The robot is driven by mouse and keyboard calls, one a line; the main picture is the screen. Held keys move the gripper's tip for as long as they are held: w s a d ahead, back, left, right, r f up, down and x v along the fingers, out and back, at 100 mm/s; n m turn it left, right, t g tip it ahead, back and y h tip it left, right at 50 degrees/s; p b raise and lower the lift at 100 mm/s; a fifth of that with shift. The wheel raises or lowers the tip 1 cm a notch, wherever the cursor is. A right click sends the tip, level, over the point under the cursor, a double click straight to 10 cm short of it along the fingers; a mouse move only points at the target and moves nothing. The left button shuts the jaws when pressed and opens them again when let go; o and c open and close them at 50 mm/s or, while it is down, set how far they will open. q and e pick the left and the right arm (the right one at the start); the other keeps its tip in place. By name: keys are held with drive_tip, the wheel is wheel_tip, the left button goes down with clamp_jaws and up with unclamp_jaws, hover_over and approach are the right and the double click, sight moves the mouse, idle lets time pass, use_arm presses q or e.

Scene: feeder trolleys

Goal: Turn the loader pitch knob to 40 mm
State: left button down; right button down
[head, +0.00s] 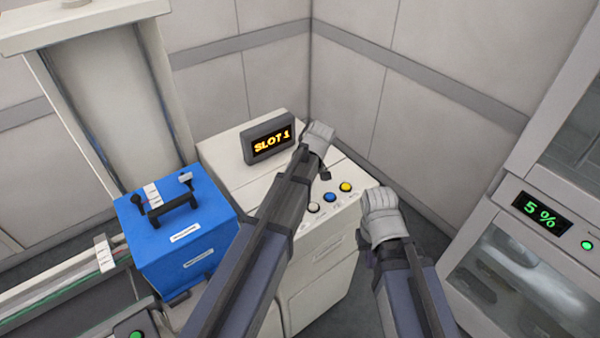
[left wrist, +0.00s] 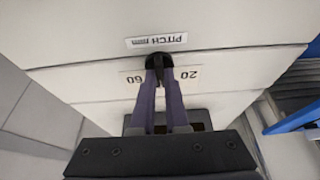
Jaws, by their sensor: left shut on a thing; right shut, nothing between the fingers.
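The loader (head: 300,285) is a pale cabinet in the middle of the head view. Its black pitch knob (left wrist: 158,61) shows in the left wrist view, under an upside-down "PITCH mm" label (left wrist: 157,41). The upside-down scale marks 60 (left wrist: 134,78) and 20 (left wrist: 188,74) lie either side of it. My left gripper (left wrist: 161,75) is shut on the knob; its fingers hide part of it, and I cannot read its exact setting. In the head view my left arm hides the knob. My right gripper (head: 364,253) is shut and empty, right of the loader.
A display (head: 269,138) on the loader reads "SLOT 1". White, blue and yellow buttons (head: 329,197) line its front edge. A blue box (head: 183,235) with a black handle stands to the left.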

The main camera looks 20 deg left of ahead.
idle(0.4)
use_arm(q)
drive_tip(key=c, duration=0.9)
unclamp_jaws()
drive_tip(key=shift+r, duration=0.1)
drive_tip(key=p+v, duration=0.7)
drive_tip(key=shift+s+d+r, duration=0.1)
drive_tip(key=shift+d+r, duration=0.05)
drive_tip(key=shift+r, duration=0.1)
